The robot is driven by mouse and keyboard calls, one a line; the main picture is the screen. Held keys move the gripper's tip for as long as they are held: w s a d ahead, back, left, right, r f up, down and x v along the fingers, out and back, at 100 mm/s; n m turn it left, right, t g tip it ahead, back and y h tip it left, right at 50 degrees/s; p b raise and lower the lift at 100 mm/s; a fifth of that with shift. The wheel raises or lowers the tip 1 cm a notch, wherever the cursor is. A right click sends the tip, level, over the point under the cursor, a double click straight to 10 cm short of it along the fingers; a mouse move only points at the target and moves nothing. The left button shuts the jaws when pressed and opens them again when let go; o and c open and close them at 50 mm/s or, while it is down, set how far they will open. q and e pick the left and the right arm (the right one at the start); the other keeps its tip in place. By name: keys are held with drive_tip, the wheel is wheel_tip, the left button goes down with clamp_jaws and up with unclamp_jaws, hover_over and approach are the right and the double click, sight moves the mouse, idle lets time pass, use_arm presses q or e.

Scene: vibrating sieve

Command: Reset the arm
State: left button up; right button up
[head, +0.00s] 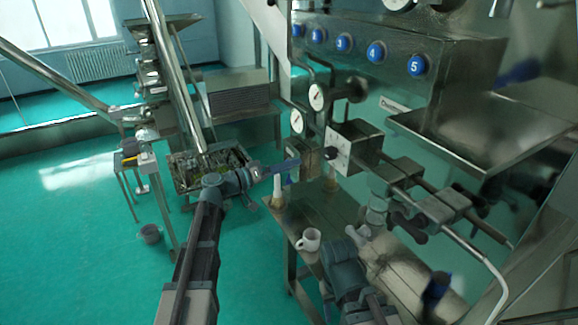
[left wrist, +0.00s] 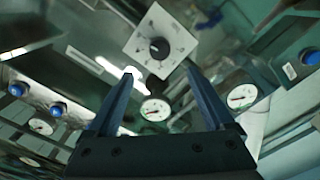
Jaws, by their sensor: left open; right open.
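My left gripper (head: 286,165) reaches out over the middle of the view, close to the small metal box under the gauges. In the left wrist view its two dark fingers (left wrist: 158,72) are spread apart with nothing between them. The control box with a black knob (head: 352,146) is to its right; its white dial face (left wrist: 160,45) shows beyond the fingertips in the left wrist view. My right arm (head: 347,272) comes in from the bottom, near the metal cylinder; its gripper is hard to make out there, and I see nothing held.
A white mug (head: 309,240) stands on the metal table between my arms. Round gauges (head: 318,97), pipes and a panel with numbered blue buttons (head: 374,51) crowd the right side. A sieve machine (head: 180,172) stands at the left. Green floor (head: 80,240) is open at the lower left.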

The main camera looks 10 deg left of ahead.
use_arm(q)
drive_tip(key=s+d+f+g+y, duration=0.4)
drive_tip(key=s+f+g+y, duration=0.25)
drive_tip(key=s+f, duration=0.8)
drive_tip(key=s+a+f+n+g+y, duration=0.2)
drive_tip(key=s+a+f+g+y, duration=0.1)
drive_tip(key=s+a+f+y, duration=0.65)
drive_tip(key=s+d+f+m+b, duration=0.1)
drive_tip(key=s+d+f+b, duration=0.1)
drive_tip(key=f+b, duration=0.3)
drive_tip(key=s+d+f+m+g+b, duration=0.1)
drive_tip(key=s+d+f+b, duration=0.1)
drive_tip(key=d+f+b, duration=0.3)
drive_tip(key=s+d+f+m+b, duration=0.1)
drive_tip(key=s+d+f+b, duration=0.2)
drive_tip(key=f+b, duration=0.4)
drive_tip(key=shift+d+m+b, duration=0.4)
drive_tip(key=shift+d+b, duration=0.1)
drive_tip(key=shift+b, duration=0.5)
